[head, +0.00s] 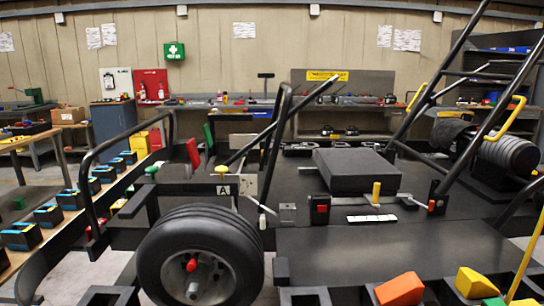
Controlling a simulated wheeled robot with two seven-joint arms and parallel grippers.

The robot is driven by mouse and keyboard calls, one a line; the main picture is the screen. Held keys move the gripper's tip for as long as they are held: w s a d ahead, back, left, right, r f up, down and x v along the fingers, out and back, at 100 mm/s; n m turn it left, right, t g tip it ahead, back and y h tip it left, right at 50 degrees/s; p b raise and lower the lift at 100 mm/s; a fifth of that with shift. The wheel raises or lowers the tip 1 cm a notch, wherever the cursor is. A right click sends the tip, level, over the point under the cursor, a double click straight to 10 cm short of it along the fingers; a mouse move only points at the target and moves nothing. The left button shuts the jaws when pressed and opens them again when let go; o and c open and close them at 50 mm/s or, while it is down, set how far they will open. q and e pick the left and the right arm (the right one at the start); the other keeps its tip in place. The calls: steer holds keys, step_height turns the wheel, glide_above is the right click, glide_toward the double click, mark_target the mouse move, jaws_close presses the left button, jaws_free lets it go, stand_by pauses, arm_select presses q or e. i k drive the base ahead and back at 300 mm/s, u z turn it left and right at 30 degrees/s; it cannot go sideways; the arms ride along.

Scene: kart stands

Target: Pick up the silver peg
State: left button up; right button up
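A small silver, pale-tipped piece (262,219) stands upright just right of the top of the black front wheel (165,262). A silver stub (192,289) shows at the wheel's hub, below a red knob (191,265). I cannot tell which of these, if either, is the silver peg. Neither of my grippers is in view.
The black kart frame and a flat black deck (400,245) fill the middle and right. Black tubes rise left and right. Orange (400,289) and yellow wedges (476,282) lie in front.

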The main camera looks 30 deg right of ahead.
mark_target(186, 168)
steer(key=z, duration=0.3)
steer(key=i, duration=0.55)
steer(key=z, duration=3.35)
steer(key=k, duration=1.9)
steer(key=u, duration=2)
